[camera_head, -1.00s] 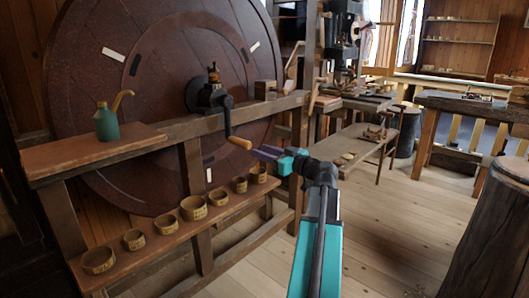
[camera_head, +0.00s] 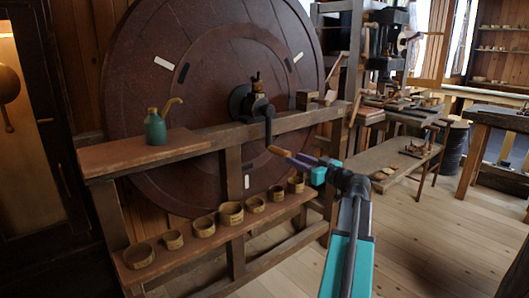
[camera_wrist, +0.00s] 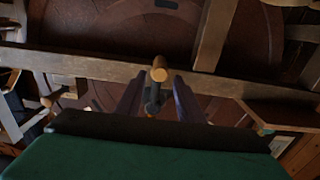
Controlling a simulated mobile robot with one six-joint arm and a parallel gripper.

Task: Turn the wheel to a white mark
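The big dark red wheel (camera_head: 150,110) stands upright behind a wooden beam. White marks show on it at upper left (camera_head: 164,63), upper right (camera_head: 298,57) and low near the middle (camera_head: 247,181). Dark marks lie farther in. A black crank (camera_head: 268,122) on the hub hangs down to a wooden handle (camera_head: 279,151). My gripper (camera_head: 292,157) is at the handle from the right. In the wrist view the handle (camera_wrist: 159,70) lies between my two separated fingers (camera_wrist: 158,88), with a gap on both sides; any contact is hard to tell.
The wooden beam (camera_head: 310,117) runs across the wheel's front. A green oil can (camera_head: 155,128) stands on a shelf at left. Several small wooden tubs (camera_head: 231,213) line a low plank. Workbenches (camera_head: 490,112) stand at right, with free floor (camera_head: 430,230) before them.

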